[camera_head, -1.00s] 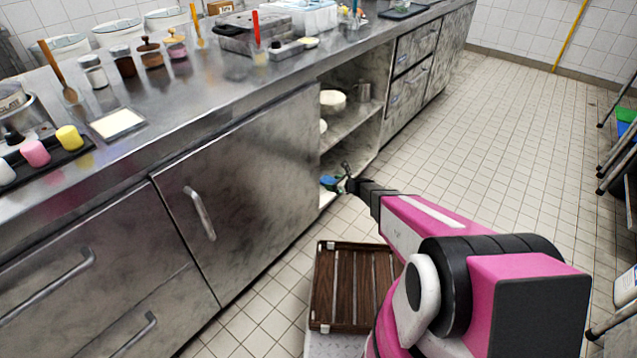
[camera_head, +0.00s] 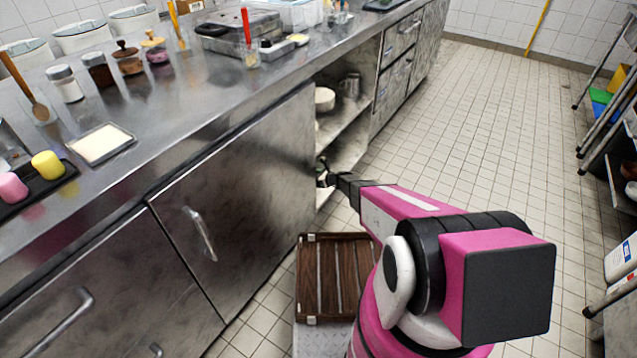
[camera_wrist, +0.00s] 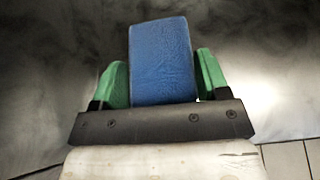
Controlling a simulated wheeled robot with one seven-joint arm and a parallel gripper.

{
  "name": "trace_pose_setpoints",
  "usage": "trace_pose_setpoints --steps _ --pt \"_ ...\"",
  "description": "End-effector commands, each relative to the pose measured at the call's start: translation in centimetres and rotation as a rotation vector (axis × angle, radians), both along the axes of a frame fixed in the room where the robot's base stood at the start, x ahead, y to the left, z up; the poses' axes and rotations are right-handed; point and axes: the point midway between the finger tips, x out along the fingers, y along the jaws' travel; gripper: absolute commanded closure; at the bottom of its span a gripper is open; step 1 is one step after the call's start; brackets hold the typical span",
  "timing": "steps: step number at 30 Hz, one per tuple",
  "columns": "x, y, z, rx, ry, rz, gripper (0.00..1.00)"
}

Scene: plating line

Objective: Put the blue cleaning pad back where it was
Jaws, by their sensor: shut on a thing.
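The blue cleaning pad (camera_wrist: 162,62) shows in the wrist view between the two green-tipped fingers of my gripper (camera_wrist: 158,80). The fingers are shut on it, and its textured blue face points toward the camera. In the head view my gripper (camera_head: 323,173) is at the opening of the low open shelf (camera_head: 345,155) in the steel counter. The pad cannot be made out clearly in the head view. The wrist view background is a blurred grey metal surface, with floor tiles at the lower right.
A steel cabinet door (camera_head: 245,190) is just left of my gripper. A bowl (camera_head: 324,99) and a metal jug (camera_head: 350,86) stand on the upper shelf. A brown slatted crate (camera_head: 335,280) is below my arm. Tiled floor (camera_head: 470,130) is clear to the right.

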Motion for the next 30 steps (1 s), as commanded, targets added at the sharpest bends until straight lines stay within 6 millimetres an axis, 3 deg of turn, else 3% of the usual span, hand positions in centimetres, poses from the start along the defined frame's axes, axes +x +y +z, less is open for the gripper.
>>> trace_pose_setpoints --steps 3,8,13,20,30 --pt "2.6 -1.2 -1.8 0.0 0.0 -0.002 0.58" --pt "4.4 -2.2 -2.9 0.0 0.0 -0.001 0.58" --pt "4.6 -2.4 -3.9 0.001 0.001 0.0 0.58" --pt "4.6 -2.3 -6.9 0.001 0.001 0.0 0.58" --pt "4.5 -2.3 -7.1 0.0 0.0 0.0 0.58"
